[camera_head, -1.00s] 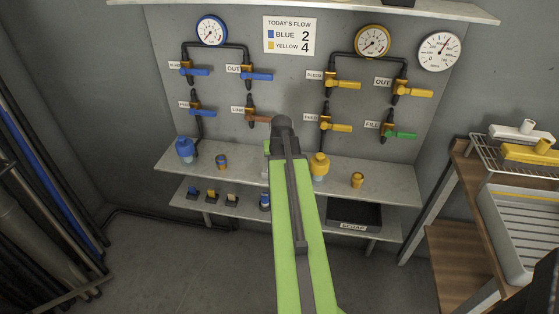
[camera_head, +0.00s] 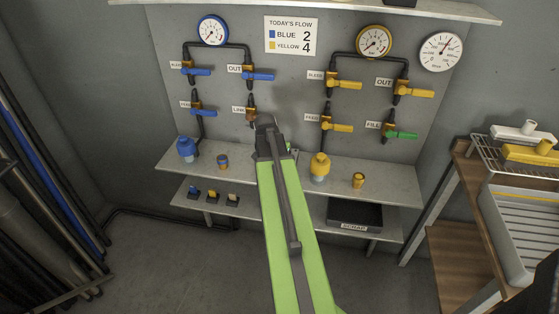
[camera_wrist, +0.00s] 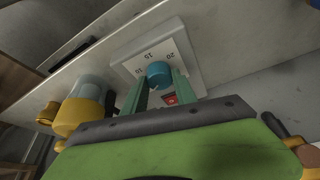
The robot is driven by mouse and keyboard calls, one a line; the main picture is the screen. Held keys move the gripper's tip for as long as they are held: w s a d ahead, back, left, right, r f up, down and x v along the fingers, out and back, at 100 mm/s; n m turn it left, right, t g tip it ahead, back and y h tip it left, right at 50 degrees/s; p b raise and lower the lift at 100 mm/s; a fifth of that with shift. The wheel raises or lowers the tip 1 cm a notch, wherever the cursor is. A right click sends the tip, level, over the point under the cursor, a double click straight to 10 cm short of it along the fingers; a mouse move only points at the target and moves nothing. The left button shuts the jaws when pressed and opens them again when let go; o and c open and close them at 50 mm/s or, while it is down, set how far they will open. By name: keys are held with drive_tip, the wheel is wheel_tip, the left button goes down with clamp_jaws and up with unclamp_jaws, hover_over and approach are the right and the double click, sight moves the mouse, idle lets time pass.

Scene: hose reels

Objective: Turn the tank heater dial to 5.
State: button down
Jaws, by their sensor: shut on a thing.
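The heater dial is a round blue knob (camera_wrist: 159,74) on a white plate (camera_wrist: 182,38) in the wrist view. Small numbers are printed around the knob, upside down and hard to read. A red switch (camera_wrist: 171,99) sits on the plate on the near side of the knob. My gripper (camera_wrist: 158,82) has its two green fingers on either side of the knob, shut on it. I cannot tell which number the knob points to. In the head view my arm hides the knob and the fingers, above the upper shelf (camera_head: 390,186).
Blue and yellow valve levers and gauges line the wall panel above. A yellow-capped bottle (camera_head: 320,168) stands right of my arm; it also shows beside the plate in the wrist view (camera_wrist: 80,108). A black scrap tray (camera_head: 355,213) sits on the lower shelf.

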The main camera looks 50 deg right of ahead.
drive_tip(key=shift+a, duration=0.1)
drive_tip(key=c, duration=1)
unclamp_jaws()
drive_tip(key=p+v, duration=1.6)
drive_tip(key=v, duration=0.1)
drive_tip(key=shift+r, duration=0.2)
drive_tip(key=shift+w, duration=0.1)
